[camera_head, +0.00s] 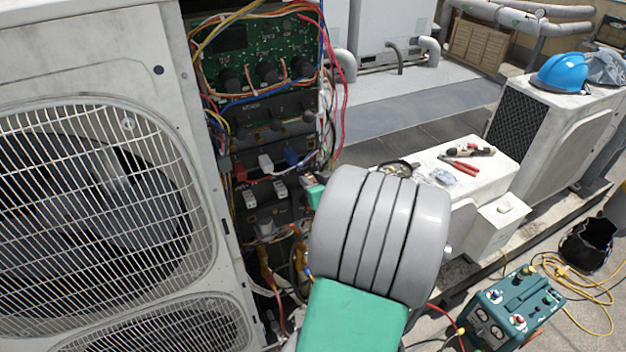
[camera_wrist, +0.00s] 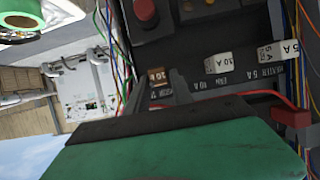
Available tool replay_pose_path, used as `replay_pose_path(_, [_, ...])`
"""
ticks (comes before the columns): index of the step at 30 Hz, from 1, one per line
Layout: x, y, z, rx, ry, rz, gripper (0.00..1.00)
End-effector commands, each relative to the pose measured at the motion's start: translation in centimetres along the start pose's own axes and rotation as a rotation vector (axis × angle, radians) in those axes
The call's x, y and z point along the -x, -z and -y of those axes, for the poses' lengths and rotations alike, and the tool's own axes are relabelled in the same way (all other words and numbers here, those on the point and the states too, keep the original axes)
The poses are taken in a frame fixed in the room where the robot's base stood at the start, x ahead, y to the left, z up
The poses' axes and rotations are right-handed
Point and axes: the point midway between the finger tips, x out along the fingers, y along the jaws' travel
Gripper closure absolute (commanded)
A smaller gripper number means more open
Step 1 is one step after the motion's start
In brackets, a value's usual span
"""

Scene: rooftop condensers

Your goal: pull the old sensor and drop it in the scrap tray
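In the wrist view a small brown block marked "10" (camera_wrist: 157,77) sits in the dark panel beside lettering that seems to read SENSOR, partly cut off. I cannot tell for sure that it is the old sensor. My gripper (camera_wrist: 160,88) is right in front of it, its dark fingers apart on either side of the block; contact is not clear. In the head view my grey and green arm hides most of the gripper, and only a small teal part (camera_head: 315,195) shows beside the open electrical cabinet (camera_head: 265,130). I cannot make out a scrap tray.
Loose wires (camera_head: 333,90) hang along the cabinet's right edge. White fuses (camera_wrist: 224,62) and a red button (camera_wrist: 146,12) are close by on the panel. Right of my arm are a white ledge with red pliers (camera_head: 460,167), a teal gauge box (camera_head: 512,305) and a black bag (camera_head: 588,243).

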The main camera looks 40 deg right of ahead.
Motion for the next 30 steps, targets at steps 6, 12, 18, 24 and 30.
replay_pose_path(6, [0.01,0.00,0.00,0.000,0.000,0.000,0.91])
replay_pose_path(12, [0.02,0.00,0.00,0.000,0.000,0.000,1.00])
replay_pose_path(18, [0.02,0.00,0.01,0.000,0.000,0.000,0.85])
replay_pose_path(24, [0.02,0.00,0.01,0.000,0.000,0.000,1.00])
replay_pose_path(30, [0.02,0.00,0.01,0.000,0.000,0.000,1.00])
